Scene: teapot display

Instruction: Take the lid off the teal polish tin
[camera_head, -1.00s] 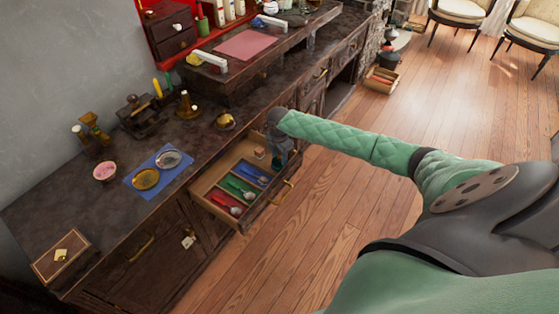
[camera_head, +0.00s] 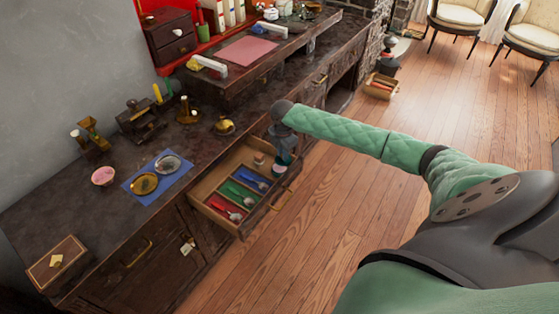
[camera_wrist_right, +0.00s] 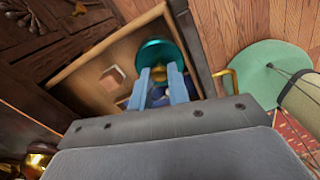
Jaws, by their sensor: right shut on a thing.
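The teal polish tin (camera_wrist_right: 160,55) shows in the right wrist view as a round teal disc with some gold at its lower edge. It is at the tips of my right gripper (camera_wrist_right: 161,80), whose two light blue fingers are shut on it. I cannot tell whether they hold the lid, the body, or both. In the head view my right gripper (camera_head: 282,160) is over the right end of the open drawer (camera_head: 213,178). The tin is hidden there by the gripper. My left gripper is not in view.
The drawer has red, green and blue lined compartments (camera_head: 239,193) with spoons. A small block (camera_wrist_right: 112,77) lies at its bare end. On the counter are a blue mat (camera_head: 181,177) with two round dishes, a brass pot (camera_head: 224,126) and a wooden box (camera_head: 57,265).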

